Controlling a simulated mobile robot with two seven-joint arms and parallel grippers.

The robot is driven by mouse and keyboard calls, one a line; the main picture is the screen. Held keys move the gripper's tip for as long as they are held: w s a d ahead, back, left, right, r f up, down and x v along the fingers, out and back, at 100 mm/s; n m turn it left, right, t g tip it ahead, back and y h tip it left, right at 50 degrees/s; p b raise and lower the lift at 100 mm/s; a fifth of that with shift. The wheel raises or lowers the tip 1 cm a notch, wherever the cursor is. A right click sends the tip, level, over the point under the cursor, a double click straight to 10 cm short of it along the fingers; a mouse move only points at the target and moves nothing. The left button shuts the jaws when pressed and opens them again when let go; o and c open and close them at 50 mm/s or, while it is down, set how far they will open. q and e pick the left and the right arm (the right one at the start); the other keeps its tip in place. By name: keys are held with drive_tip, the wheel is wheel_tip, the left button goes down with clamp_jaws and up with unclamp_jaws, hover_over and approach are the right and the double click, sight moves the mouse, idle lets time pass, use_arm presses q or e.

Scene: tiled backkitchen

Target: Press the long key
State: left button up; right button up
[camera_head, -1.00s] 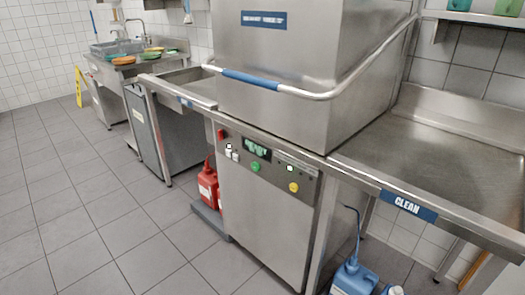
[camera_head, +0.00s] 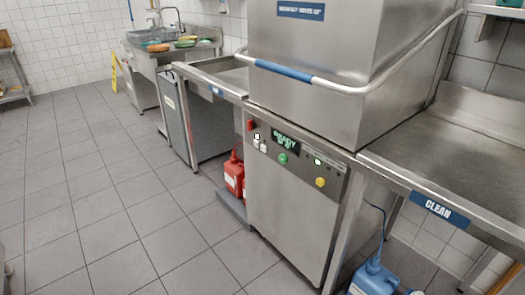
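The control panel (camera_head: 297,155) is on the front of the steel hood dishwasher (camera_head: 285,215), below its closed-looking hood. A long narrow strip (camera_head: 327,164) on the panel's right part looks like the long key; a small white light shows at its left end. Left of it are a green round button (camera_head: 283,159) and a lit green display (camera_head: 285,143). Small white keys (camera_head: 260,142) and a red switch (camera_head: 250,126) are at the panel's left. Neither of my grippers is in view.
The blue hood handle (camera_head: 283,70) juts out above the panel. A red canister (camera_head: 234,175) and a blue canister (camera_head: 374,280) stand low on either side. The CLEAN table (camera_head: 460,160) extends right. Tiled floor (camera_head: 130,220) in front and left is clear.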

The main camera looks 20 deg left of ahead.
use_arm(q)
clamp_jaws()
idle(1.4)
